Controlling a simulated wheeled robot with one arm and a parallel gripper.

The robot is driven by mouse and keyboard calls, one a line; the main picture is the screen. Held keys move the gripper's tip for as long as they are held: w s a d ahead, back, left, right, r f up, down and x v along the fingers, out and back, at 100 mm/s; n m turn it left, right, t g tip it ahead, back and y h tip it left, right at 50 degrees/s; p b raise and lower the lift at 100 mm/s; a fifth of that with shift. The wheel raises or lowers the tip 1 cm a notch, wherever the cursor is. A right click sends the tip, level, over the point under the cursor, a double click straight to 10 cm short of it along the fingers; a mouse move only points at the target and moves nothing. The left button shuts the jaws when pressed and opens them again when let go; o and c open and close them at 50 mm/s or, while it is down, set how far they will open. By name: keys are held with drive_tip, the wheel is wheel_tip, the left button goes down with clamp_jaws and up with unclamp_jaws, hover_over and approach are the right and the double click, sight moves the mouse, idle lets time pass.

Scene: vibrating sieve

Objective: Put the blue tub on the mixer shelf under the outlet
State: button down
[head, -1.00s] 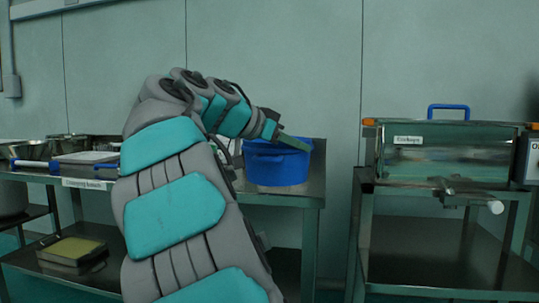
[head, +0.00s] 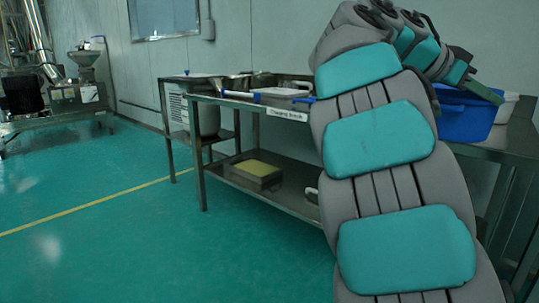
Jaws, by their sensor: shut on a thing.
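The blue tub (head: 462,120) is at the right of the head view, at the steel table. My gripper (head: 484,92) is shut on its upper rim, with a finger reaching over the opening. My arm covers the tub's left side. I cannot tell whether the tub's base touches the table or is slightly above it. No mixer shelf or outlet can be made out clearly; a machine with a hopper (head: 82,75) stands far off at the left, too small to tell its parts.
The steel table (head: 205,98) carries bowls and trays, and a yellow-topped box (head: 257,169) sits on its lower shelf. A white container (head: 507,104) is behind the tub. The green floor (head: 120,230) is open at the left, crossed by a yellow line.

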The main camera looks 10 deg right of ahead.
drive_tip(key=shift+w+a, duration=0.25)
drive_tip(key=shift+a, duration=0.5)
drive_tip(key=w+a+f+n+t+y+p, duration=0.1)
drive_tip(key=w+a+f+n+t+p, duration=0.1)
drive_tip(key=w+a+f+n+t, duration=0.5)
drive_tip(key=w+a+f+t+y+p, duration=0.1)
drive_tip(key=w+a+f, duration=0.4)
drive_tip(key=w, duration=0.6)
drive_tip(key=w+a+f+n+t+y+p, duration=0.2)
drive_tip(key=a+f+n+t+y+p, duration=0.15)
drive_tip(key=a+f, duration=0.55)
drive_tip(key=w+a+f+n+t+y+p, duration=0.2)
drive_tip(key=a+f+n+y, duration=0.2)
drive_tip(key=a+f, duration=0.45)
wheel_tip(320, 180, down, 14)
drive_tip(key=w+n+y, duration=0.2)
drive_tip(key=n+y, duration=0.2)
drive_tip(key=shift+a+r, duration=0.2)
drive_tip(key=shift+a, duration=0.25)
drive_tip(key=shift+t, duration=0.25)
